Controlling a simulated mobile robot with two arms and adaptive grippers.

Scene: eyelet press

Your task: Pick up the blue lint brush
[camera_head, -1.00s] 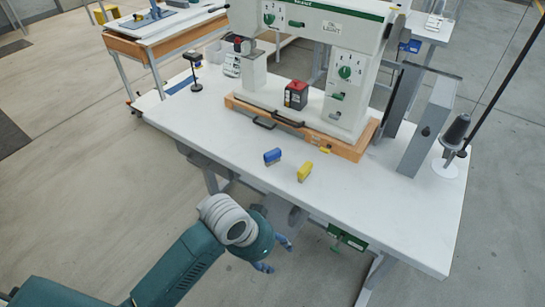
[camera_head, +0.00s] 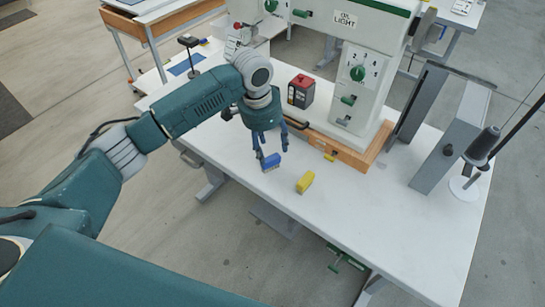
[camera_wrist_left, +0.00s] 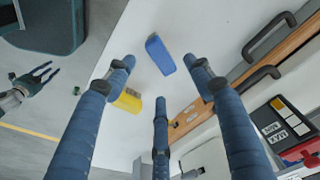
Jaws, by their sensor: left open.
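My right gripper (camera_wrist_left: 42,76) shows at the left of that view, fingers apart, away from the brush.
A grey stand and thread cone (camera_head: 482,145) are at right. The front right tabletop is clear.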

